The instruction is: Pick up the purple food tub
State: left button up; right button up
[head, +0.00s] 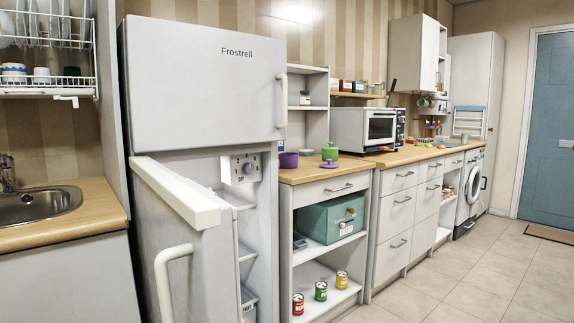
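A purple tub (288,160) stands on the wooden worktop (312,174) just right of the fridge in the head view. It is small and looks round, and I cannot tell whether anything is in it. A flat purple piece with a knob, like a lid (329,165), lies to its right near the worktop's front edge, apart from the tub. Neither of my grippers shows in this view.
The fridge (200,80) has its lower door (195,245) standing open in front at left. A green pot (330,152) and a microwave (365,128) stand right of the tub. Several cans and a green box (318,224) sit on shelves below.

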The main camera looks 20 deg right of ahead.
aim_at(287, 160)
jog(key=z, duration=1.85)
jog(key=i+l+z, duration=0.3)
jog(key=i, duration=0.35)
jog(key=i+j+z, duration=0.1)
jog(key=i+z, duration=0.15)
jog(key=i, duration=0.4)
jog(key=i+l+u, duration=0.1)
jog(key=i, duration=1.65)
